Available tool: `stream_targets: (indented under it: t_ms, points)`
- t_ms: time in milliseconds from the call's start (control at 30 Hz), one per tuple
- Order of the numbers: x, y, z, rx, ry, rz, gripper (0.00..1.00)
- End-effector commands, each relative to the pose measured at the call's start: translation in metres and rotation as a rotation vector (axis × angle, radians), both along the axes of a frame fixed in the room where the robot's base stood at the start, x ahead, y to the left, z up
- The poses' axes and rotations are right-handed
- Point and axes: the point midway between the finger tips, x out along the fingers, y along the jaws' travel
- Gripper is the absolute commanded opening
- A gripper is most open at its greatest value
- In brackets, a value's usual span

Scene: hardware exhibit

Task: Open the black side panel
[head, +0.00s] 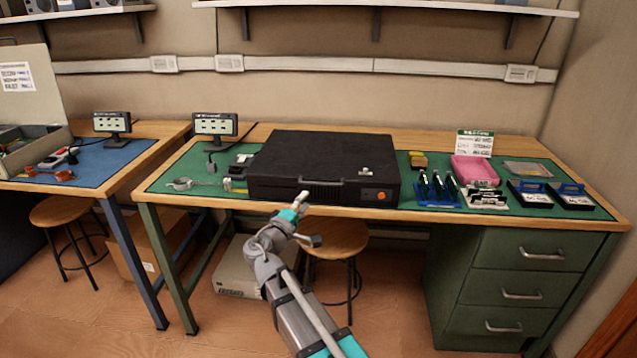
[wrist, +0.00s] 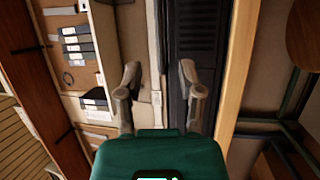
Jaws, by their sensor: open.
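A flat black computer case (head: 322,160) lies on the green mat of the workbench. Its broad black panel faces up, and its front has vents and an orange button (head: 381,195). My gripper (head: 301,202) is in front of the case's front edge, left of its middle. In the wrist view the two fingers of my gripper (wrist: 159,75) are spread apart with nothing gripped between them. The dark vented case (wrist: 198,45) shows behind the right finger there. I cannot tell whether a finger touches the case.
Right of the case are blue racks (head: 436,192), a pink box (head: 474,171) and black trays. A small display (head: 215,125) and loose parts stand left. A stool (head: 336,238) and green drawers (head: 528,285) are below. A shelf (head: 420,6) hangs above.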

Motion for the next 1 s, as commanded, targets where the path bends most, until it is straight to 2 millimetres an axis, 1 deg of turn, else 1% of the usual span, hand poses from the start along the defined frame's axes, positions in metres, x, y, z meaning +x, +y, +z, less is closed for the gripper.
stream_targets:
  t_ms: [33, 200, 400, 500, 700, 1000]
  points:
    - [0.009, -0.004, 0.003, 0.000, 0.000, -0.003, 0.48]
    - [0.033, -0.015, 0.007, 0.001, 0.000, -0.003, 0.48]
    - [0.058, -0.027, 0.012, 0.000, 0.000, -0.002, 0.48]
    - [0.067, -0.031, 0.013, 0.000, 0.000, -0.002, 0.48]
    - [0.077, -0.036, 0.015, 0.000, 0.000, -0.001, 0.48]
    - [0.078, -0.037, 0.015, 0.000, 0.000, -0.001, 0.48]
